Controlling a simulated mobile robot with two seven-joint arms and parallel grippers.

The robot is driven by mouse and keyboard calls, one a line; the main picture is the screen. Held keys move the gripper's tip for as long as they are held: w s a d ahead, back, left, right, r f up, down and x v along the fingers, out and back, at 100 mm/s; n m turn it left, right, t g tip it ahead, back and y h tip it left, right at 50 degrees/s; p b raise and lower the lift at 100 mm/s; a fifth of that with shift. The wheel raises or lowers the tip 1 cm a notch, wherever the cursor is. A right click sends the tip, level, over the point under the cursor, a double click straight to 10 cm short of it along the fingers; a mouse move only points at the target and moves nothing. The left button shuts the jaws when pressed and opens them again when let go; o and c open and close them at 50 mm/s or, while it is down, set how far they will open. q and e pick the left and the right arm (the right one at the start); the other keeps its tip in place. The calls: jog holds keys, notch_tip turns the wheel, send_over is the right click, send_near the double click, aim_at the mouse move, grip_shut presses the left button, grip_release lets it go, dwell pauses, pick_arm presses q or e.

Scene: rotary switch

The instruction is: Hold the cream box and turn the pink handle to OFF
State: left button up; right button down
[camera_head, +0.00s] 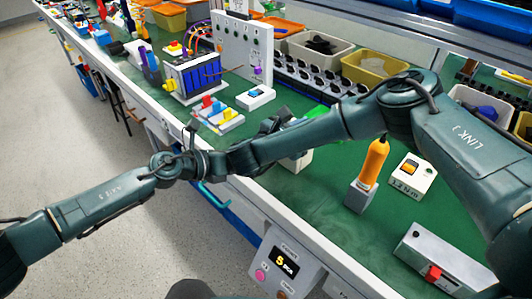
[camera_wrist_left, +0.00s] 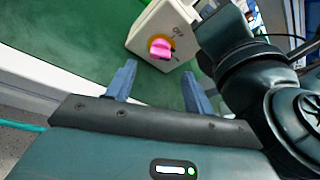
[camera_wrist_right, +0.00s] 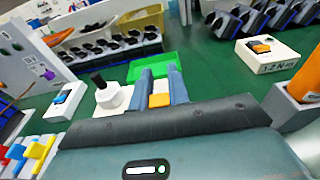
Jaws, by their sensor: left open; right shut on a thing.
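The cream box (camera_wrist_left: 150,27) shows at the top of the left wrist view. Its face carries an orange ring with the pink handle (camera_wrist_left: 160,48), and lettering stands beside it. My left gripper (camera_wrist_left: 156,82) is open and empty; its fingers point toward that face, apart from the handle. My right arm covers the box's right side there. In the right wrist view my right gripper (camera_wrist_right: 161,75) is shut on the cream box, with a pale and orange bit between its fingers. In the head view the box (camera_head: 298,161) is mostly hidden behind my arms, and the handle is hidden.
An orange-handled tool stands in a grey holder (camera_head: 360,196) on the green bench. A white box with an orange switch (camera_head: 411,175) is near it. A blue-switch box (camera_head: 255,97) and coloured switches (camera_head: 217,115) lie beyond my arms.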

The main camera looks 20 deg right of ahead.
pick_arm(q)
jog(key=x, duration=0.6)
jog(key=shift+d+f, duration=0.1)
jog(key=shift+d, duration=0.15)
jog(key=shift+c, duration=0.3)
jog(key=c, duration=0.9)
